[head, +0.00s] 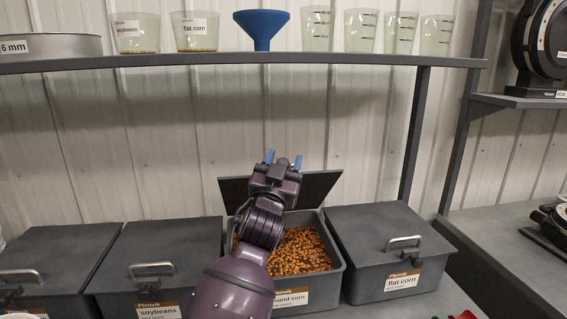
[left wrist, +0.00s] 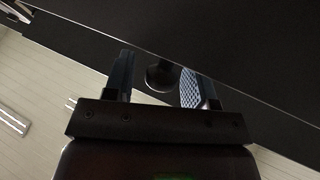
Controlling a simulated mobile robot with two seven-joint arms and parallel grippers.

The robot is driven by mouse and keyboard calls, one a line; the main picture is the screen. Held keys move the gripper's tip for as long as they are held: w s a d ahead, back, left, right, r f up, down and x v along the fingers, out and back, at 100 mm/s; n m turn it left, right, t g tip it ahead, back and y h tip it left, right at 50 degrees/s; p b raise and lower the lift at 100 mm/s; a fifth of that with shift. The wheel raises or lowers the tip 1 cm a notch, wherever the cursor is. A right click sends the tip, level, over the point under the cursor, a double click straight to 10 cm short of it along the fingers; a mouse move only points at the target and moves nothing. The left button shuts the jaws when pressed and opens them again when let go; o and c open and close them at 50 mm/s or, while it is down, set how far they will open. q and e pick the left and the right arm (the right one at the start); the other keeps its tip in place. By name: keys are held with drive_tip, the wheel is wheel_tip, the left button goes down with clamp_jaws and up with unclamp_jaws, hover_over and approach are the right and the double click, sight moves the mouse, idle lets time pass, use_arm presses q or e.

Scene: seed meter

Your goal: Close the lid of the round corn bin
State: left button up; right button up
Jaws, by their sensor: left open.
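The round corn bin (head: 335,262) is a grey box full of orange and dark kernels, with its label partly hidden by my left arm. Its dark lid (head: 318,187) stands raised at the back of the bin. My left gripper (head: 283,160) is open and empty, with blue fingertips pointing up and away in front of the lid's upper edge. In the left wrist view, the open fingers (left wrist: 157,82) are at the edge of a large dark panel, seemingly the lid (left wrist: 240,50). Whether they touch it is unclear. My right gripper is not in view.
Closed bins stand on both sides: soybeans (head: 160,250) at left and flat corn (head: 385,235) at right, each with a handle. A shelf (head: 340,63) above carries several cups and a blue funnel (head: 262,25). The wall between shelf and bins is clear.

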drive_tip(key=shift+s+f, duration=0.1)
use_arm(q)
drive_tip(key=shift+s+a+f, duration=0.1)
drive_tip(key=shift+s+f, duration=0.05)
drive_tip(key=shift+s, duration=0.05)
drive_tip(key=v, duration=1)
drive_tip(key=shift+s, duration=0.15)
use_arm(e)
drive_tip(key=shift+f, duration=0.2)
